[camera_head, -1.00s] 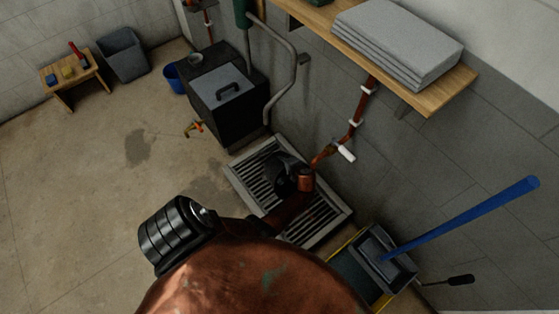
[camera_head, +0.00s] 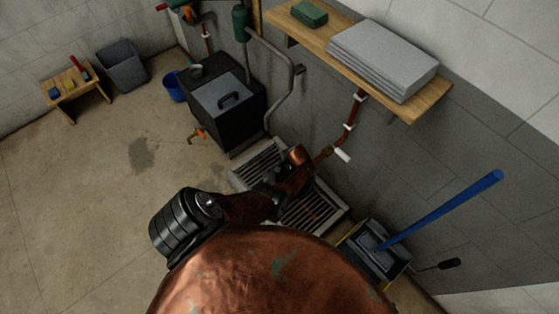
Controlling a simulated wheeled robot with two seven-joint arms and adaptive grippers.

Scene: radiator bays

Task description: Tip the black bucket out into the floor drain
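The floor drain (camera_head: 322,217) is a pale-framed metal grate against the wall, partly covered by my arm. My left arm comes in from the lower left and reaches over the grate. Dark parts that look like my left gripper (camera_head: 272,190) are over the drain. The fingertips cannot be made out, so I cannot tell whether it is open, or whether it holds anything. I cannot clearly pick out a black bucket. My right gripper is not in view.
A black box with a grey lid (camera_head: 225,98) stands behind the drain. A dustpan-like grey container (camera_head: 383,262) with a blue handle (camera_head: 440,212) stands to the right. A blue bucket (camera_head: 173,87), grey bin (camera_head: 122,66) and small wooden stool (camera_head: 76,90) are far left. The left floor is clear.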

